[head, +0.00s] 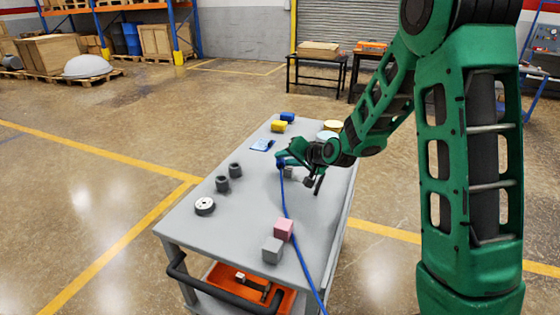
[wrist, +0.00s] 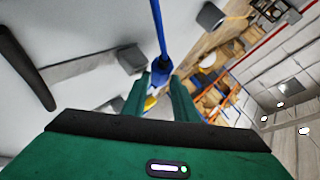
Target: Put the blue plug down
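The blue plug (head: 281,163) is at the tips of my gripper (head: 282,157), over the middle of the grey cart top (head: 185,229). In the wrist view the plug (wrist: 161,73) sits between the two green fingers (wrist: 160,85), which are shut on it. Its blue cable (head: 289,214) runs from the plug toward the near right edge of the cart and down past it. How high the plug is above the cart top I cannot tell.
A pink cube (head: 284,229) and grey cube (head: 273,249) stand near the front. Two dark cylinders (head: 235,170) (head: 222,184) and a white disc (head: 205,206) are at left. A blue card (head: 262,145), yellow block (head: 279,127) and blue block (head: 287,117) lie farther back.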

